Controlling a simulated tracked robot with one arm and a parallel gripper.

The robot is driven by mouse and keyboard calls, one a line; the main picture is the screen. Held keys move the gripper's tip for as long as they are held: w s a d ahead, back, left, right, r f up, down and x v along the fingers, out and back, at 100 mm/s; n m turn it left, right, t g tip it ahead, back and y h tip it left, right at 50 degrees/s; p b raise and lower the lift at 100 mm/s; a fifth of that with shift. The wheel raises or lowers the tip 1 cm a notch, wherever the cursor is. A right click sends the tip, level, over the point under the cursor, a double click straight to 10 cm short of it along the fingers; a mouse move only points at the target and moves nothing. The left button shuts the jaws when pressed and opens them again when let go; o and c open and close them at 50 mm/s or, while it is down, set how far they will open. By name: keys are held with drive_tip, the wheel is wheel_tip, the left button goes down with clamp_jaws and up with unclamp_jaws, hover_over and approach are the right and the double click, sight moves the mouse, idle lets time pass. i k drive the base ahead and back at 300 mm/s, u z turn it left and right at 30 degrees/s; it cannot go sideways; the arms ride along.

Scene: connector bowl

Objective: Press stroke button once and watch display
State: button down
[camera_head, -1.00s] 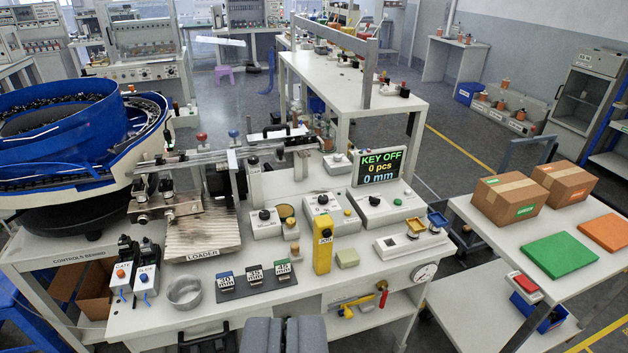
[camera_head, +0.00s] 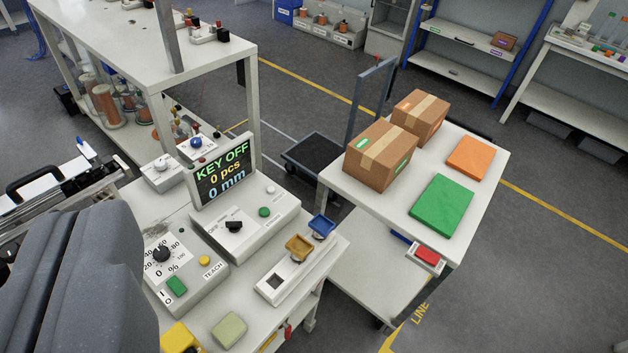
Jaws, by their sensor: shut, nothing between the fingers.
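That box has a black rotary switch (camera_head: 234,226), a green button (camera_head: 264,212) and a small white button (camera_head: 270,190). Its small labels are too blurred to tell which one is the stroke button. My gripper (camera_head: 112,208) is the large dark grey shape at the lower left. It is shut and empty, left of the control boxes, and hides part of the bench.
A second box (camera_head: 205,290) has a percent dial, a green rocker and a yellow "TEACH" button. A white fixture (camera_head: 285,282) with brass and blue cups stands right of it. A side table (camera_head: 400,200) carries cartons (camera_head: 382,155) and green and orange panels.

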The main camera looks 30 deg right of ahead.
sight(264, 212)
drive_tip(key=z, duration=0.25)
drive_tip(key=i, duration=0.65)
drive_tip(key=z, duration=0.4)
drive_tip(key=k, duration=0.95)
drive_tip(key=z, duration=0.2)
drive_tip(key=i, duration=0.9)
drive_tip(key=u, duration=0.05)
